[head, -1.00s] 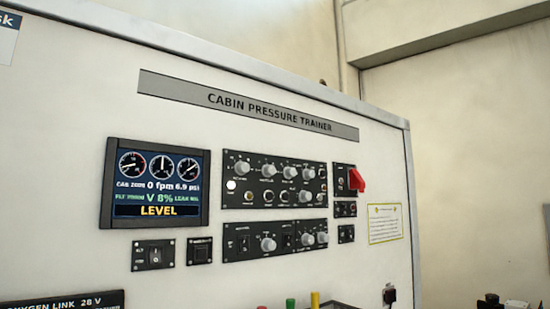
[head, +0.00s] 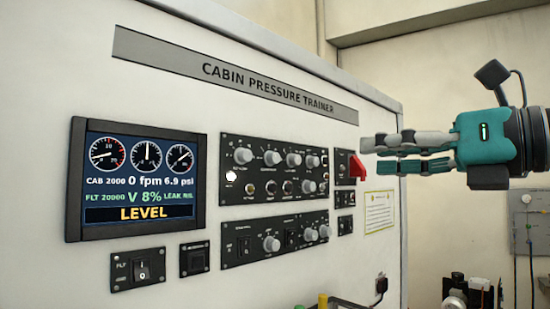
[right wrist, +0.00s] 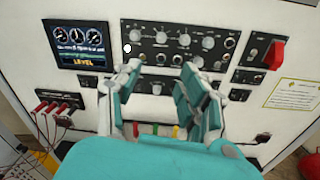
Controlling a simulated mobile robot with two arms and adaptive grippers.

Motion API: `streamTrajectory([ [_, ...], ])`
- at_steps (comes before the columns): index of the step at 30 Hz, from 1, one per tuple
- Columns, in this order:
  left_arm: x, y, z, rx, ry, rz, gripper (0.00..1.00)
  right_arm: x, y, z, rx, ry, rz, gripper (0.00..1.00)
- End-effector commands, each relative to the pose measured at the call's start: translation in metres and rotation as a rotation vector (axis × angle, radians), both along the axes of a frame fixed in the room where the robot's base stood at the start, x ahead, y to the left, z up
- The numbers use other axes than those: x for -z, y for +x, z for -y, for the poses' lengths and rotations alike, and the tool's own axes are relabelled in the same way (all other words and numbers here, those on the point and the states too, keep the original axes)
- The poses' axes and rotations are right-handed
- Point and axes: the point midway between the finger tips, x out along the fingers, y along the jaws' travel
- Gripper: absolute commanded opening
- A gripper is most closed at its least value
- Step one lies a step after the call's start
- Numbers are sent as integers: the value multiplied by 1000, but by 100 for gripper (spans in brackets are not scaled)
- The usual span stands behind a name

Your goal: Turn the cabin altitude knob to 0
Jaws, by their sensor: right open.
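The upper black control panel (head: 228,193) carries a row of grey knobs, the leftmost knob (head: 243,155) among them; it also shows in the right wrist view (right wrist: 126,62). A lower panel (head: 229,257) has more grey knobs, one at its middle (head: 271,243). The labels are too small to tell which is the cabin altitude knob. The display (head: 137,178) reads CAB 2000 and LEVEL. My right gripper (head: 372,155) is open and empty, at the right of the panels. In the right wrist view its spread fingers (right wrist: 152,82) partly cover the lower panel. My left gripper is not in view.
A red switch guard (head: 357,169) sticks out right of the upper panel, near my right fingertips in the head view. Small switch plates (head: 138,269) lie below the display. Red plugs with cables (right wrist: 60,106) are at the lower left in the wrist view.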

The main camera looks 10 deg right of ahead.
Motion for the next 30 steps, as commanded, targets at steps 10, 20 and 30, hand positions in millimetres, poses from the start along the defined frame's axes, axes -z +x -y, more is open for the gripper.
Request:
streamTrajectory([
  [10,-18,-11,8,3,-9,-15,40,-7,31,-26,16,-13,13,42],
  [20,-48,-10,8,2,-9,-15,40,-8,90,-69,14,-11,13,42],
  [30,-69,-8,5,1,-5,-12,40,-6,131,-97,16,-10,16,42],
])
